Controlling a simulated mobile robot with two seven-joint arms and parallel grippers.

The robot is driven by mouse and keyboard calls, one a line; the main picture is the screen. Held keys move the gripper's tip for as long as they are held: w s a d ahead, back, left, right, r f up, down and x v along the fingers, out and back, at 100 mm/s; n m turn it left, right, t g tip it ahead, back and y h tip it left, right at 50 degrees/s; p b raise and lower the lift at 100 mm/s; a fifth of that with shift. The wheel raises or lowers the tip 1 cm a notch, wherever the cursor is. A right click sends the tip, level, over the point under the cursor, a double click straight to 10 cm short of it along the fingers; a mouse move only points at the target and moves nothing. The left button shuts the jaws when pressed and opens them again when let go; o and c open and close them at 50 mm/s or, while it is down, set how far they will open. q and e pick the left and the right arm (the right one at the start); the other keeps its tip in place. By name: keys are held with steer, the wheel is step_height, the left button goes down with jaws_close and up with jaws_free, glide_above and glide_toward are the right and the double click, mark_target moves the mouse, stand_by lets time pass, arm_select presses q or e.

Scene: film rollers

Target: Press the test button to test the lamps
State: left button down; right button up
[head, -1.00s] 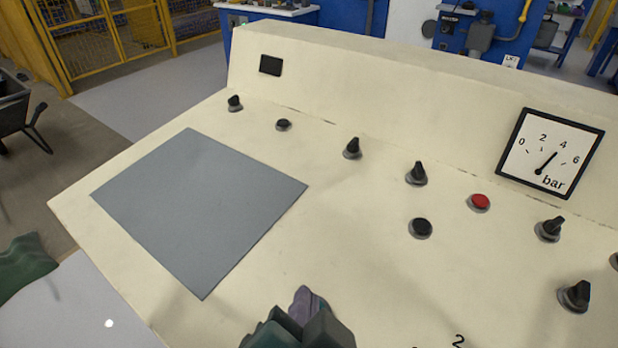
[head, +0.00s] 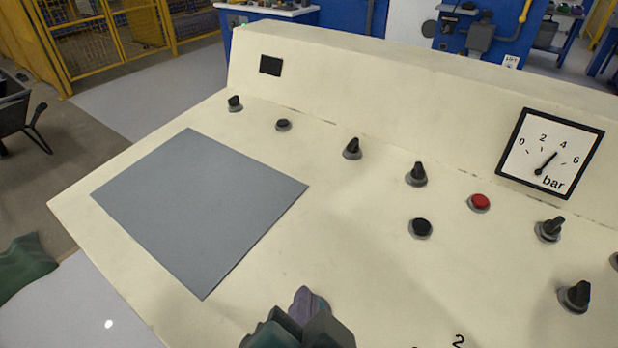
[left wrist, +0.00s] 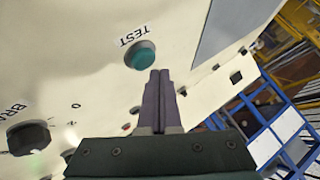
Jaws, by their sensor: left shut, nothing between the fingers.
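In the head view the left gripper (head: 309,298) is over the lower middle of the cream console (head: 350,240). The lamps cannot be made out. My right gripper is not in view.
The console carries several black knobs, black buttons, a red button (head: 479,202) and a bar gauge (head: 549,154). A flat grey panel (head: 200,210) lies left of the gripper. In the left wrist view a large dark knob (left wrist: 28,137) is at left.

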arm_select(q)
steer(key=shift+f, duration=0.1)
stand_by(0.3)
steer(key=shift+f+b, duration=0.3)
steer(key=shift+f, duration=0.05)
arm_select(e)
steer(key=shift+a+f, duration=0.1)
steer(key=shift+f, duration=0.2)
arm_select(q)
steer(key=shift+f+b, duration=0.4)
steer(key=shift+f, duration=0.05)
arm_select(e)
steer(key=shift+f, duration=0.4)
arm_select(q)
steer(key=shift+r, duration=0.1)
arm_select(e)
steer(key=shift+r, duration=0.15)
arm_select(q)
steer(key=shift+r+p, duration=0.75)
steer(key=shift+p, duration=0.2)
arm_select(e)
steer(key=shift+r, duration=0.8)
arm_select(q)
steer(key=r+p, duration=0.5)
steer(key=shift+s+a, duration=0.2)
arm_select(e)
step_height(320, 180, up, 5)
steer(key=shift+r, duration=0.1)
